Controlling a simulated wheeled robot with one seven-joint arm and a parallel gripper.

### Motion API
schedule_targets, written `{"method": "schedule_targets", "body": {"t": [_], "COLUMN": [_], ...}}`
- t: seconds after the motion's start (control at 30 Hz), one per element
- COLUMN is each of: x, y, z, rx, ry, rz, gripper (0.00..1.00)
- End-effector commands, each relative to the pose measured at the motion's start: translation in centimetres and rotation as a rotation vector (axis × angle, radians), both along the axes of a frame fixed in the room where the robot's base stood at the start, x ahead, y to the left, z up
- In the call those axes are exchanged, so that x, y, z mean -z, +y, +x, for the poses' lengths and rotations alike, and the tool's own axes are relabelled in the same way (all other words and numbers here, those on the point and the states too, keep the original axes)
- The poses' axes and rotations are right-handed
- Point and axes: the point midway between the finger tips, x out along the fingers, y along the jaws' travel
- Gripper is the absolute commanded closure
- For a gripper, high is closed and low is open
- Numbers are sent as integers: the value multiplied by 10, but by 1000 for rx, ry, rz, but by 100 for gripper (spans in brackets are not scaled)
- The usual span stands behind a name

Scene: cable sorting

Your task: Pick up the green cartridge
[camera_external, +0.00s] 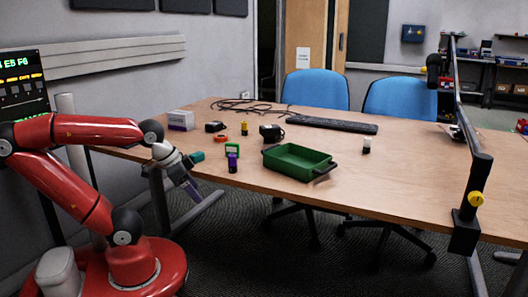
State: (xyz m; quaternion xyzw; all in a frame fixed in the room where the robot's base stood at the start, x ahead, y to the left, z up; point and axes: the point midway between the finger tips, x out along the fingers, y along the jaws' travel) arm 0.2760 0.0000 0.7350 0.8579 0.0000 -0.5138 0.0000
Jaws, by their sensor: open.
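A small green block with a pale patch on its face (232,150), likely the green cartridge, stands on the table near its front-left edge. A purple cylinder with a dark top (233,164) stands just in front of it. My gripper (195,173) is at the table's front-left edge, left of the green block and apart from it. It is open, with one teal finger and one grey-purple finger spread apart, and nothing shows between them.
A green tray (288,174) stands right of the block on the wooden table (410,185). Behind are a black adapter (271,132), a yellow cylinder (244,128), an orange ring (221,139) and a keyboard (330,125). A white-and-black cylinder (366,146) stands right. The right tabletop is mostly clear.

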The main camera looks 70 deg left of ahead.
Motion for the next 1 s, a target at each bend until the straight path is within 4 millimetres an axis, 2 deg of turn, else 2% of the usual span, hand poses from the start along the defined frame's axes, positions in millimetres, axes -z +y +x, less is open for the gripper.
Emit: {"method": "schedule_targets", "body": {"t": [0.07, 0.3, 0.4, 0.47, 0.6, 0.77, 0.8, 0.83, 1.0], "x": [0, 0, -10, -25, -88, -156, -163, -158, -167], "y": [0, 0, 0, 0, 0, 0, 3, 9, 44], "z": [0, 0, 1, 1, 1, 1, 6, 16, 64], "rx": [0, 0, 0, 0, 0, 0, -23, -73, -335], "ry": [0, 0, -4, -8, -10, -4, 4, 19, 59], "rz": [0, 0, 0, 0, 0, 0, 0, 1, -6], "gripper": [27, 27, 27, 27, 27, 27, 27, 27, 27]}}
